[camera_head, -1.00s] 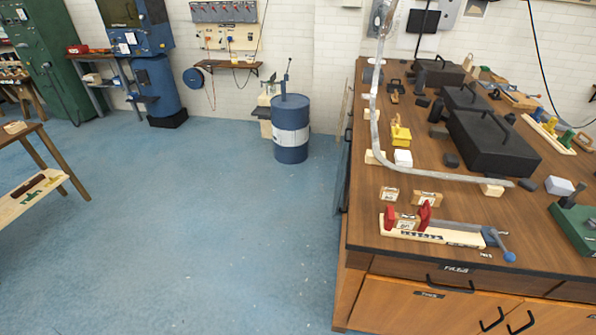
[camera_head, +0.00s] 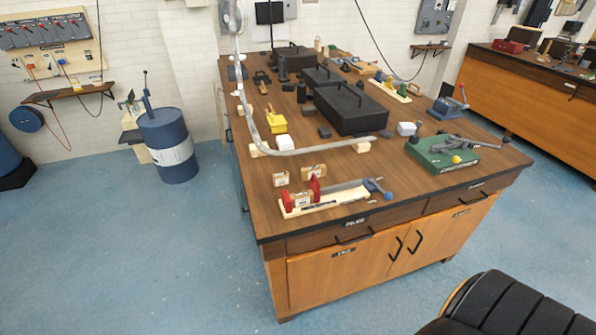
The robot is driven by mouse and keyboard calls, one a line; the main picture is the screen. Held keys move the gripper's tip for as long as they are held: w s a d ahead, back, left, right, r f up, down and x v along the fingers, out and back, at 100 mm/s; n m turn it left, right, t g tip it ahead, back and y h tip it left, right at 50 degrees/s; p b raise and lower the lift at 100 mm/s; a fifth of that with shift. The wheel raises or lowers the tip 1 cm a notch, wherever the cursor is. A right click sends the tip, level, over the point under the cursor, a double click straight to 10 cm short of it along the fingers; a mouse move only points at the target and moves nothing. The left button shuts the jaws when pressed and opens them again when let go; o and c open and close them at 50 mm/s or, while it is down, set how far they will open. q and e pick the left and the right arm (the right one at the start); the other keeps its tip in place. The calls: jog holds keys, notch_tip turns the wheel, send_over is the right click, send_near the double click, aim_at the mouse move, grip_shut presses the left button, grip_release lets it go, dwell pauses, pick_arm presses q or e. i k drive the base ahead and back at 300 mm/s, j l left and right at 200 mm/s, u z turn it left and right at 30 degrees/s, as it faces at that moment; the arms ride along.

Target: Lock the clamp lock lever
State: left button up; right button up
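A wooden-based clamp (camera_head: 345,202) lies near the front edge of the workbench (camera_head: 255,205), with red jaws (camera_head: 316,188), a grey bar and a blue-tipped handle (camera_head: 376,187) at its right end. A small wooden block sits between the jaws. To its right, a green-based device (camera_head: 432,160) carries a grey lever-like part (camera_head: 465,141) and a yellow ball (camera_head: 456,160). I cannot tell for certain which part is the clamp lock lever, or how it is set. Neither of my grippers is in view.
Black cases (camera_head: 350,108), a bent grey pipe (camera_head: 310,150) and small blocks crowd the bench top. A black ribbed seat (camera_head: 510,308) stands at the lower right. A blue barrel (camera_head: 168,145) stands left of the bench. The floor in front is open.

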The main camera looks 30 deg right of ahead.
aim_at(389, 196)
jog(key=z, duration=1.75)
